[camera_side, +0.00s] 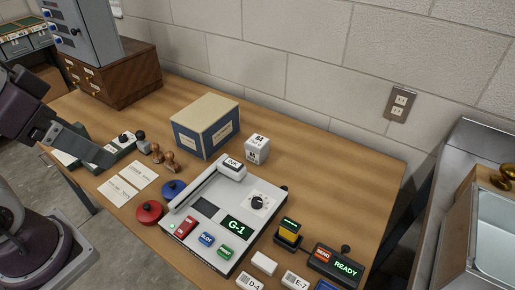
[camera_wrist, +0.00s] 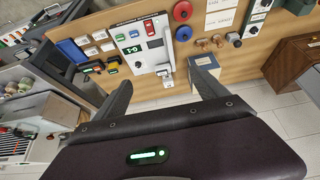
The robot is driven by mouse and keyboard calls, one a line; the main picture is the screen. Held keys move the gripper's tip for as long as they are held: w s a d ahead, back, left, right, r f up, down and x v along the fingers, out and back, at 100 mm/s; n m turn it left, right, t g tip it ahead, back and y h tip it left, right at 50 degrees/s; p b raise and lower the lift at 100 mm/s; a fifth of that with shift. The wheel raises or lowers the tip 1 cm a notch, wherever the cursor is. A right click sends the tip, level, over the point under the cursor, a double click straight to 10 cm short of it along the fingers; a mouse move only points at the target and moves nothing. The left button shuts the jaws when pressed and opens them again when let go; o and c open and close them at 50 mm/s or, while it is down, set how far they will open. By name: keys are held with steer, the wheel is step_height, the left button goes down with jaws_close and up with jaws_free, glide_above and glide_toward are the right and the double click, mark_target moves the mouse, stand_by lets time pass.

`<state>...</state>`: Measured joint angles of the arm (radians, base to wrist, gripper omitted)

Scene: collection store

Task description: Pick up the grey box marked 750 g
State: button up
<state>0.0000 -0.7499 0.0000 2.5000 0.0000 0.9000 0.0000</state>
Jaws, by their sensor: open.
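A small pale grey-white box (camera_side: 257,149) with dark marks stands upright on the wooden table, near the wall behind the control panel. Its marks are too small to read, and I cannot read 750 g on anything in view. A pale small box also shows in the wrist view (camera_wrist: 167,77), between my fingers in the picture and beyond them. My gripper (camera_wrist: 161,82) is open, with two dark fingers spread apart and nothing between them. In the side view, a finger of my gripper (camera_side: 100,154) shows at the left, well away from the pale box.
A larger tan and blue box (camera_side: 205,127) stands left of the pale box. A grey panel (camera_side: 210,243) showing G-1 fills the table's middle. Stamps (camera_side: 166,160), white cards (camera_side: 119,191) and red (camera_side: 149,212) and blue knobs (camera_side: 174,189) lie left. A READY unit (camera_side: 334,267) stands front right.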

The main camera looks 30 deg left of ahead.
mark_target(257, 141)
steer(key=w+f+t, duration=0.2)
steer(key=w+f, duration=0.1)
steer(key=w, duration=1.1)
steer(key=w+f+t, duration=0.1)
steer(key=w+f, duration=0.3)
steer(key=w, duration=0.9)
steer(key=w+f+t, duration=0.1)
steer(key=w+f, duration=0.4)
steer(key=f, duration=0.3)
steer(key=w+f+t, duration=0.1)
steer(key=w+f, duration=0.5)
steer(key=f, duration=0.2)
steer(key=w+f+t, duration=0.1)
steer(key=w+f, duration=0.4)
steer(key=f, duration=0.3)
steer(key=shift+w+d+f+t, duration=0.15)
steer(key=shift+d+f+t, duration=0.05)
steer(key=shift+f+t, duration=0.1)
jaws_close()
steer(key=shift+r, duration=0.1)
